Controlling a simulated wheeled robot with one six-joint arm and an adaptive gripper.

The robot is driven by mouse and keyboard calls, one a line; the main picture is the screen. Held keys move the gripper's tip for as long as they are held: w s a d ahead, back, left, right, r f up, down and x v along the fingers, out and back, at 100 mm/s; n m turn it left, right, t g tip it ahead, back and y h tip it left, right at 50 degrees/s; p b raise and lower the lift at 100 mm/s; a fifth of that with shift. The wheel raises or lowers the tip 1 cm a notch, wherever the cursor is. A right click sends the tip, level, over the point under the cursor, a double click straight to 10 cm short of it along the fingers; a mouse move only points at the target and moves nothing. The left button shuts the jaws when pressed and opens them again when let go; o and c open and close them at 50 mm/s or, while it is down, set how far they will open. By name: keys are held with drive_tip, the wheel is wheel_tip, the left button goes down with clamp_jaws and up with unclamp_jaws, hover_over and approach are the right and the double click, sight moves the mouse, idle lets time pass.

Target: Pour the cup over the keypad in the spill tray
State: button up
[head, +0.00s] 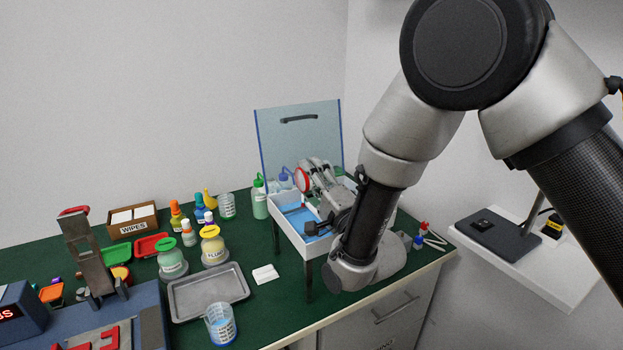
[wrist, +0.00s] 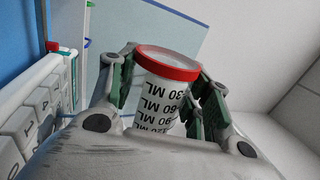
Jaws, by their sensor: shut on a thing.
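My gripper (head: 318,178) is shut on a cup (wrist: 162,92), held between both fingers in the wrist view. The cup is clear to white with a red rim and black ML marks. In the head view its red rim (head: 302,180) faces left, so the cup lies tilted on its side above the spill tray (head: 284,234). The tray is white, raised on dark legs, with a blue floor. A keypad (wrist: 32,121) with pale keys shows at the left of the wrist view, beside the gripper. In the head view I cannot make out the keypad clearly. No falling liquid is visible.
A clear blue-edged shield (head: 300,130) stands behind the tray. Bottles, a wipes box (head: 133,220), a metal tray (head: 207,292) and a measuring beaker (head: 220,325) stand to the left. A white cloth (head: 265,274) lies on the green bench. A black plug-like object (head: 317,228) hangs near the tray's rim.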

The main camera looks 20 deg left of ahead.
sight(307, 179)
drive_tip(key=shift+r+n, duration=0.15)
drive_tip(key=shift+n, duration=0.35)
drive_tip(key=shift+s+a+r+n, duration=0.2)
drive_tip(key=shift+s+a+n, duration=0.05)
drive_tip(key=shift+s+n, duration=0.05)
drive_tip(key=n, duration=0.1)
drive_tip(key=s+a+r+n+g, duration=0.1)
drive_tip(key=shift+s+a+n, duration=0.1)
drive_tip(key=shift+s+n, duration=0.1)
drive_tip(key=shift+n, duration=0.2)
drive_tip(key=n+g, duration=0.1)
drive_tip(key=n, duration=0.2)
drive_tip(key=r+n+g, duration=0.1)
drive_tip(key=n, duration=0.3)
drive_tip(key=shift+r+y, duration=0.1)
drive_tip(key=shift+y, duration=0.2)
drive_tip(key=shift+s+a+f+n+g+h, duration=0.2)
drive_tip(key=shift+s+a+n+g+h, duration=0.25)
drive_tip(key=shift+n, duration=0.95)
drive_tip(key=shift+s+a+f+n+g+h, duration=0.2)
drive_tip(key=shift+s+a+n, duration=0.45)
drive_tip(key=shift+n, duration=0.75)
drive_tip(key=shift+s+a+f+n+g+h, duration=0.35)
drive_tip(key=shift+s+n, duration=0.3)
drive_tip(key=shift+n, duration=0.75)
drive_tip(key=shift+r, duration=0.15)
